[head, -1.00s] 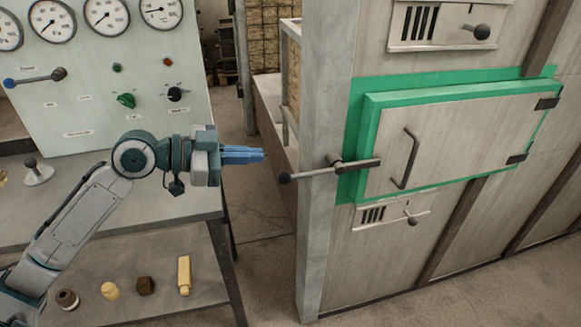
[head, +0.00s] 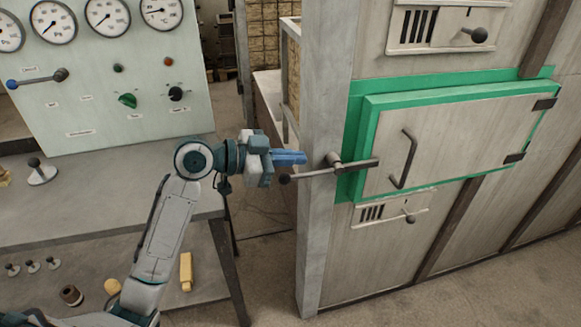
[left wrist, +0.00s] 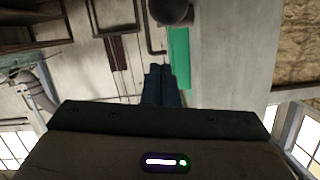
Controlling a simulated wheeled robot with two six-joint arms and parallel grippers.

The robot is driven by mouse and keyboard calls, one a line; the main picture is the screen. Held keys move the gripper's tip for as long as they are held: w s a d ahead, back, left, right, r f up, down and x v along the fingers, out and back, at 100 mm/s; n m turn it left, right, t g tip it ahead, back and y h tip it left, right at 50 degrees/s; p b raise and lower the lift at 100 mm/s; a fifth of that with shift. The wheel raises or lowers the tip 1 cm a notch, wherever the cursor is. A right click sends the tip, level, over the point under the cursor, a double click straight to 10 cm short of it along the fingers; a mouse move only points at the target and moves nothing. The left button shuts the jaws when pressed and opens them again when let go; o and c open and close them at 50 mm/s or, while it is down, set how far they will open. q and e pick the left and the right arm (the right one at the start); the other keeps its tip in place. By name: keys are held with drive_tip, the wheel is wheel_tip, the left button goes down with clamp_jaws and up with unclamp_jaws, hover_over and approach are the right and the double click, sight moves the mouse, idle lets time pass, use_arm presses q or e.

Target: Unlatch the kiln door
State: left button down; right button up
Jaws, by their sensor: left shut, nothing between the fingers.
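The kiln door (head: 465,135) is a pale panel in a green frame, closed flush, with a dark pull handle (head: 404,160). The latch lever (head: 318,173) lies nearly level on the door's left side, with a dark ball knob at its left end and its right end across the door's left edge. My left gripper (head: 298,158) has blue fingers, shut and empty, just above the knob in the head view; whether it touches the lever I cannot tell. The fingers (left wrist: 160,84) also show in the left wrist view, with a dark round knob (left wrist: 168,8) beyond them. My right gripper is out of view.
A gauge panel (head: 110,100) with knobs and a lever stands at the left above a grey bench (head: 100,200). Vents with sliding knobs sit above and below the door. A grey post (head: 318,250) stands just right of my gripper. Open floor lies between bench and kiln.

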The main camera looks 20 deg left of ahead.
sight(290, 176)
use_arm(q)
drive_tip(key=f, duration=0.2)
drive_tip(key=shift+w+a+f, duration=0.15)
drive_tip(key=shift+w+f, duration=0.05)
drive_tip(key=shift+f, duration=0.15)
drive_tip(key=shift+a+f, duration=0.15)
drive_tip(key=shift+f, duration=0.4)
drive_tip(key=shift+w, duration=0.1)
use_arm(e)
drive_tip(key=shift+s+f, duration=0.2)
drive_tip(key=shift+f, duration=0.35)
use_arm(q)
drive_tip(key=shift+f, duration=0.1)
